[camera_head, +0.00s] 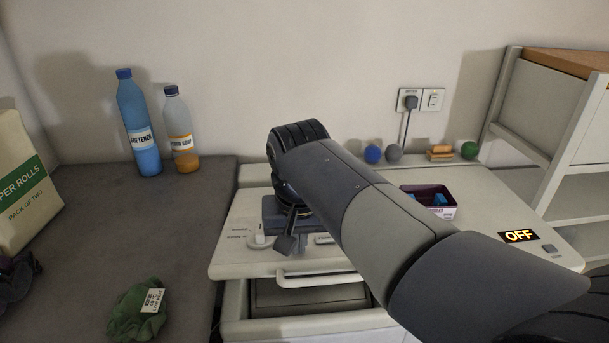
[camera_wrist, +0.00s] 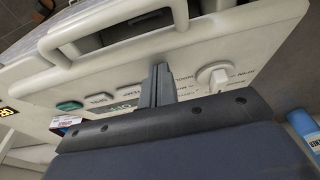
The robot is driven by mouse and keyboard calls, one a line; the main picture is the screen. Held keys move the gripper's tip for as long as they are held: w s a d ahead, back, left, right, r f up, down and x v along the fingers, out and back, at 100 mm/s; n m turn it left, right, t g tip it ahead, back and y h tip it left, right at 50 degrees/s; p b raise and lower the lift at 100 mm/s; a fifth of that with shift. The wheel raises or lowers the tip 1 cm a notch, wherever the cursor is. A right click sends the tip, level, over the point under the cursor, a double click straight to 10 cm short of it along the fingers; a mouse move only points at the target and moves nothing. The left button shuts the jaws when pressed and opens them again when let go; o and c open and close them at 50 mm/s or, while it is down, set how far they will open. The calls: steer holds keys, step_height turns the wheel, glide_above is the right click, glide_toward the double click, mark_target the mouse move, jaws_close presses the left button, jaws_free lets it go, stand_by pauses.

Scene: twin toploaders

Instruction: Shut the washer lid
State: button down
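The white washer top (camera_head: 240,262) carries a knob (camera_head: 259,236) and labels, with a rail-like handle (camera_head: 320,278) along its front edge. Below this edge shows a dark grey recess (camera_head: 310,294). I cannot tell which part is the lid or how far it stands open; my arm hides much of the top. My gripper (camera_head: 301,244) is over the left part of the top, behind the handle. In the wrist view my gripper (camera_wrist: 160,68) has its fingers together with nothing between them. The knob (camera_wrist: 217,75) is right of them, the handle (camera_wrist: 100,22) beyond them.
A purple box (camera_head: 430,201) and a lit OFF display (camera_head: 519,236) are on the right of the top. A softener bottle (camera_head: 139,125), another bottle (camera_head: 181,130) and a green cloth (camera_head: 138,310) are on the dark counter (camera_head: 90,245). A shelf unit (camera_head: 560,125) stands right.

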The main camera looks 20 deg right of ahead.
mark_target(300, 262)
steer(key=f+b, duration=0.2)
steer(key=f, duration=0.1)
steer(key=s+f+b, duration=0.1)
steer(key=f+b, duration=0.2)
steer(key=f, duration=0.1)
steer(key=s+f+b, duration=0.1)
steer(key=f+b, duration=0.1)
steer(key=f, duration=0.1)
steer(key=shift+s+a+f, duration=0.2)
steer(key=shift+s+a, duration=0.05)
steer(key=shift+a, duration=0.05)
steer(key=shift+r, duration=0.1)
step_height(300, 262, up, 8)
steer(key=p, duration=0.7)
steer(key=shift+r, duration=0.1)
steer(key=shift+f, duration=0.25)
step_height(300, 262, down, 8)
steer(key=b, duration=0.7)
steer(key=shift+w+r, duration=0.1)
steer(key=shift+r, duration=0.55)
